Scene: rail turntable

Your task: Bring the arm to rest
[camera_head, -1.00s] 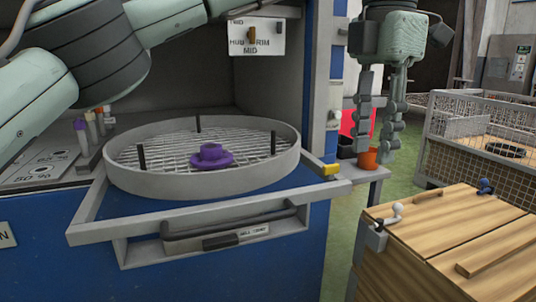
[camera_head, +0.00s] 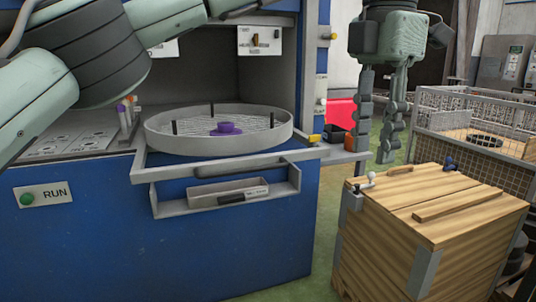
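My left arm (camera_head: 85,55) comes in from the left and runs out of view at the top. My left gripper (camera_head: 374,153) hangs fingers-down at the right of the picture. Its two fingers are apart with nothing seen between them, so it is open and empty. In the picture its fingertips are beside the small shelf with the orange cup (camera_head: 350,142) and above the back of the wooden crate; the exact depth is hard to tell. My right gripper is not in view.
The blue machine (camera_head: 160,245) holds a round tray (camera_head: 170,142) with a purple hub (camera_head: 226,128). A wooden lidded crate (camera_head: 400,235) stands at front right. A wire-mesh bin (camera_head: 435,150) is behind it. Green floor shows between machine and crate.

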